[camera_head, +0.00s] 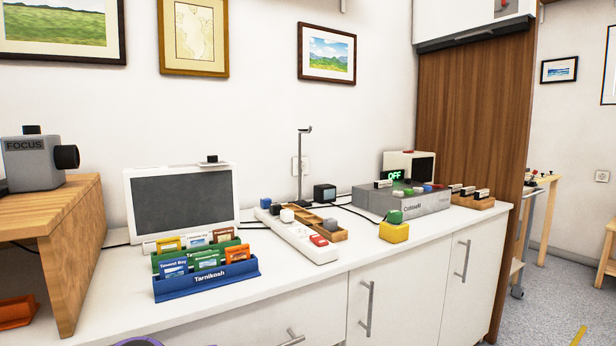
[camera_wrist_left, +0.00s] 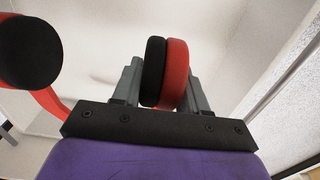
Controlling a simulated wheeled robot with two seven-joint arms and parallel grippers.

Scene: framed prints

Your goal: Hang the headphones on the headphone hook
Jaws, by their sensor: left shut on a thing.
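The headphones (camera_wrist_left: 177,75) are red with black ear pads and show only in the left wrist view. One ear cup is between the fingers of my left gripper (camera_wrist_left: 162,82), which is shut on it. The other cup, with its round black pad, is at the upper left of that view, with part of the red band below it. The headphone hook (camera_head: 299,165) is a thin grey metal stand with a short arm on top. It stands upright at the back of the white counter in the head view, and nothing hangs on it. My right gripper is not in view.
On the counter (camera_head: 110,316) a white power strip (camera_head: 297,236) and wooden tray (camera_head: 323,223) lie before the hook. A dark cube (camera_head: 325,193) stands right of it, a grey box (camera_head: 400,201) further right. A screen (camera_head: 182,199) and blue card holder (camera_head: 207,281) are left.

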